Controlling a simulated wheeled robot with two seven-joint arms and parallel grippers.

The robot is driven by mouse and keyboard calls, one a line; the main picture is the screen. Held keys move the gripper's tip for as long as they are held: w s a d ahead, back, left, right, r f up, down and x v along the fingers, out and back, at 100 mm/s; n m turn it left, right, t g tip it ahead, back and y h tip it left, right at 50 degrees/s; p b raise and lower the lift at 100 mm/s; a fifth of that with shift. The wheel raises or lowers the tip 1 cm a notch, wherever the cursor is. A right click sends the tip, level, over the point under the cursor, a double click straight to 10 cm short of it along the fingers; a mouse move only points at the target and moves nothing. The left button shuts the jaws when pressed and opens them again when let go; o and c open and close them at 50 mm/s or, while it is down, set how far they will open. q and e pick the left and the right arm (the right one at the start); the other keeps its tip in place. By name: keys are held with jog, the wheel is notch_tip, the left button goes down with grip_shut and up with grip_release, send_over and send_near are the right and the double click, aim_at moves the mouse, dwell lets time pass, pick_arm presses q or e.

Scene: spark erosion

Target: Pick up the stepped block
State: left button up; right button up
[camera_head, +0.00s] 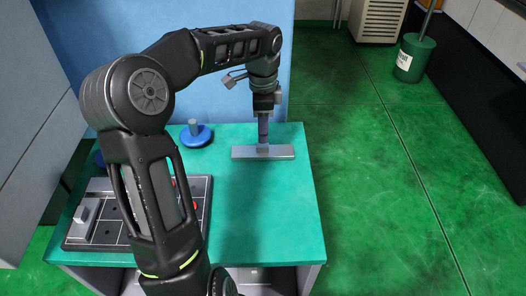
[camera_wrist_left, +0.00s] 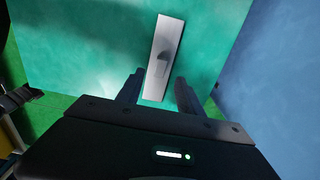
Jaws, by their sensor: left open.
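The stepped block appears to be a long flat grey bar with a raised middle (camera_head: 283,152), lying on the green table top near its back right. It also shows in the left wrist view (camera_wrist_left: 168,38), running away from the fingers. My left gripper (camera_head: 263,134) points down over the bar's middle. In the left wrist view the two fingers (camera_wrist_left: 157,92) are apart, one on each side of the bar's near end, with nothing held. Whether the fingers touch the bar cannot be told. My right gripper is not in view.
A grey compartmented tray (camera_head: 110,244) at the front left holds a grey block (camera_head: 86,213) and is partly hidden by my arm. A blue round base with a grey knob (camera_head: 196,137) stands at the back. The table's right front (camera_head: 270,215) is clear. A blue panel (camera_head: 215,80) rises behind.

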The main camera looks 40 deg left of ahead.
aim_at(263, 145)
pick_arm(q)
jog(key=shift+f, duration=0.3)
jog(key=shift+f+p, duration=0.4)
jog(key=shift+f, duration=2.2)
grip_shut()
